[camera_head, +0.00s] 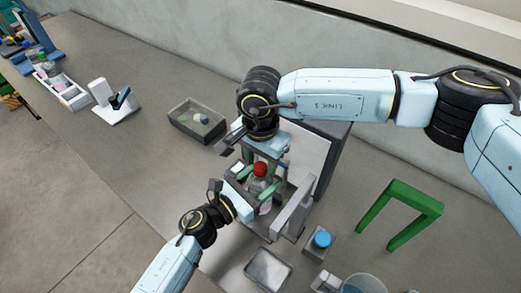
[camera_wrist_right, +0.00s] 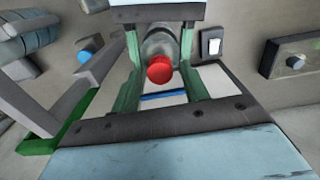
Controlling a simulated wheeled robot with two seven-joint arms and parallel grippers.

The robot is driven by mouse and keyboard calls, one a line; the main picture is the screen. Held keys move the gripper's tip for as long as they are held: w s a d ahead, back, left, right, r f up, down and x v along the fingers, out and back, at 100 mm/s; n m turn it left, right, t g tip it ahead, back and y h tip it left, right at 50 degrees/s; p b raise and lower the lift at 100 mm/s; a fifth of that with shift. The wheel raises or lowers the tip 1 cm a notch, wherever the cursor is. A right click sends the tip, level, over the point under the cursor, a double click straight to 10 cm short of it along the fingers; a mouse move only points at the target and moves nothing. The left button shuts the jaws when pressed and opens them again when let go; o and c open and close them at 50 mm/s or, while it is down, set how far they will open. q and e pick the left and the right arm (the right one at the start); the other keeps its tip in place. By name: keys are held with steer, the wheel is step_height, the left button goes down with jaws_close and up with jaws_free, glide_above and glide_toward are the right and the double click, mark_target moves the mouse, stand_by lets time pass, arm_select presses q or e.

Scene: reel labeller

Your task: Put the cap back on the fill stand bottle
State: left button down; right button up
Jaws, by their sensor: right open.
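A clear bottle (camera_head: 264,207) with a red cap-like top (camera_head: 260,169) stands upright at the grey fill stand (camera_head: 291,212). The red top (camera_wrist_right: 159,69) is central in the right wrist view, between green fingers. My right gripper (camera_head: 264,160) reaches in from above and is open over the bottle. My left gripper (camera_head: 258,181) comes from the lower left, its fingers beside the bottle; whether they touch it is unclear. A blue cap (camera_head: 322,239) sits on a small grey block (camera_head: 318,252), right of the stand; it also shows in the wrist view (camera_wrist_right: 84,56).
A green arch (camera_head: 412,199) stands right of the stand. A shallow grey tray (camera_head: 268,270) and a clear tub (camera_head: 366,284) are near the front. A grey bin (camera_head: 183,125) and a white holder (camera_head: 110,113) stand left. The bench between bin and front edge is clear.

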steer(key=shift+f, duration=0.2)
jaws_close()
steer(key=m, duration=1)
steer(key=shift+m, duration=0.4)
steer(key=m, duration=0.3)
steer(key=shift+m, duration=0.4)
steer(key=shift+o, duration=0.7)
jaws_free()
